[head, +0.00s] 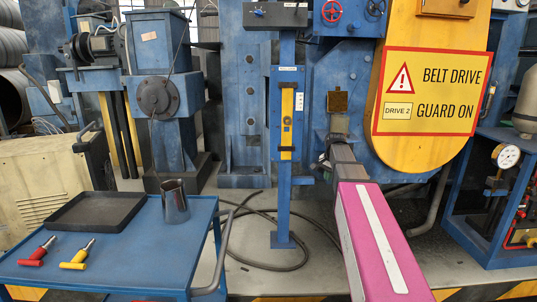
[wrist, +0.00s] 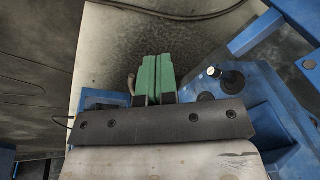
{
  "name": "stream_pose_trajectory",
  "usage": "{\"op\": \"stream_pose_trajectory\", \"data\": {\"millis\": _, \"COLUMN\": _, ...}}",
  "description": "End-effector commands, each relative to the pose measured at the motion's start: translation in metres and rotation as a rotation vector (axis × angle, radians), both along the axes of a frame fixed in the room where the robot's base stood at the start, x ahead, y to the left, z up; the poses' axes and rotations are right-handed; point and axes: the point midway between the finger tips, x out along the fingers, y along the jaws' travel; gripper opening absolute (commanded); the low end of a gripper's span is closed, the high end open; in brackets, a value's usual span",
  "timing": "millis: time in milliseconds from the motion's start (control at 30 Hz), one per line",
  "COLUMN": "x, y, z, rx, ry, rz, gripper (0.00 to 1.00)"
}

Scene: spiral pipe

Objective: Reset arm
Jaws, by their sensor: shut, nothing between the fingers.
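My arm (head: 372,240) shows in the head view as a pink and grey link with a white stripe. It reaches from the bottom right up toward the blue machine. Its far end is beside the blue control post (head: 287,130), and the fingers are too small to make out there. In the wrist view my gripper (wrist: 157,64) has two green fingers pressed together, with nothing between them. They are over a grey, stained surface, and a blue structure with a black knob (wrist: 232,79) is close on the right.
A blue cart (head: 110,270) at the left bears a black tray (head: 72,228), a metal jug (head: 175,202), a red-handled tool (head: 37,252) and a yellow-handled tool (head: 77,256). A yellow belt guard (head: 430,28) is right of my arm. Cables (head: 262,262) lie on the floor.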

Motion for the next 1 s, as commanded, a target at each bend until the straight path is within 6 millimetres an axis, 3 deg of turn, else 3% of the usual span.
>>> {"op": "stream_pose_trajectory", "data": {"millis": 33, "x": -0.021, "y": 0.007, "z": -0.023, "rx": -0.009, "ry": 0.016, "rz": 0.043, "gripper": 0.00}}
{"op": "stream_pose_trajectory", "data": {"millis": 200, "x": -0.067, "y": 0.026, "z": -0.086, "rx": -0.040, "ry": 0.054, "rz": 0.204, "gripper": 0.00}}
{"op": "stream_pose_trajectory", "data": {"millis": 600, "x": -0.195, "y": 0.062, "z": -0.203, "rx": -0.090, "ry": 0.143, "rz": 0.588, "gripper": 0.00}}
{"op": "stream_pose_trajectory", "data": {"millis": 800, "x": -0.246, "y": 0.072, "z": -0.236, "rx": -0.103, "ry": 0.175, "rz": 0.739, "gripper": 0.00}}
{"op": "stream_pose_trajectory", "data": {"millis": 1000, "x": -0.264, "y": 0.075, "z": -0.248, "rx": -0.108, "ry": 0.186, "rz": 0.801, "gripper": 0.00}}
